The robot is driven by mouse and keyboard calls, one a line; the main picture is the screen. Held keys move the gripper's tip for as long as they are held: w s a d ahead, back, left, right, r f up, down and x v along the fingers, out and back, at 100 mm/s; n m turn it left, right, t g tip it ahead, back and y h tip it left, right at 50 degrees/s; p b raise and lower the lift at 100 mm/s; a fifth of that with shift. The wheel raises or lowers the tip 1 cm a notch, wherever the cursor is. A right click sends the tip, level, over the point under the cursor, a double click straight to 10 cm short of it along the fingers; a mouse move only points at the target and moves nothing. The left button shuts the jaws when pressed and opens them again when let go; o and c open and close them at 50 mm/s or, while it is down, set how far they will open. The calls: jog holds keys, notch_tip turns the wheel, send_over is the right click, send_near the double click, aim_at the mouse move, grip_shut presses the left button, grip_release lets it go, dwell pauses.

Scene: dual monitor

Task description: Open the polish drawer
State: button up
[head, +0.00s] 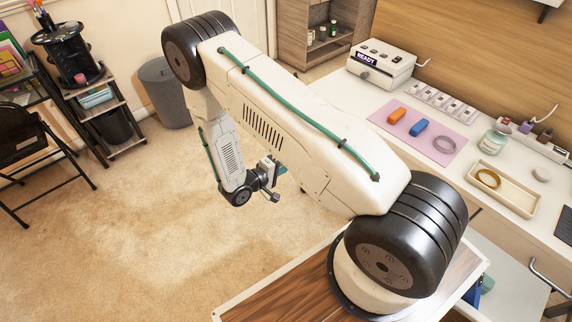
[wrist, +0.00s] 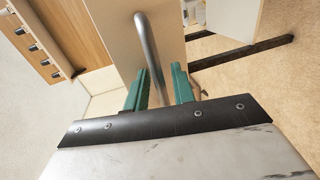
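In the wrist view a curved metal bar handle (wrist: 149,52) stands on a pale cabinet front (wrist: 118,35). I cannot tell from a label whether this is the polish drawer. My gripper (wrist: 160,88) is open, with one teal finger on each side of the handle in the picture. Small gaps show between the handle and both fingers. I cannot tell how deep the handle sits between them. In the head view my gripper (head: 277,170) is small and partly hidden behind my arm. The front it faces is hidden there by my arm.
The white desk (head: 360,110) carries a pink mat (head: 440,152), a white READY device (head: 381,62) and a cream tray (head: 502,205). Another metal handle (head: 547,276) shows at the lower right. A grey bin (head: 165,92) and black chair (head: 30,135) stand left. Carpet between is clear.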

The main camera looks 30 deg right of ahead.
jog(key=v, duration=0.7)
jog(key=shift+a, duration=0.3)
jog(key=s+r+y, duration=0.5)
jog(key=s+r, duration=0.3)
jog(key=r, duration=0.6)
jog(key=s+a+r+m+y, duration=0.1)
jog(key=s+r+y, duration=0.4)
jog(key=r, duration=0.9)
jog(key=s+r+y, duration=0.5)
jog(key=s+r, duration=0.6)
jog(key=r, duration=0.3)
jog(key=shift+s+a+m+g, duration=0.3)
jog(key=shift+a+m+g, duration=0.05)
jog(key=shift+m+g, duration=0.05)
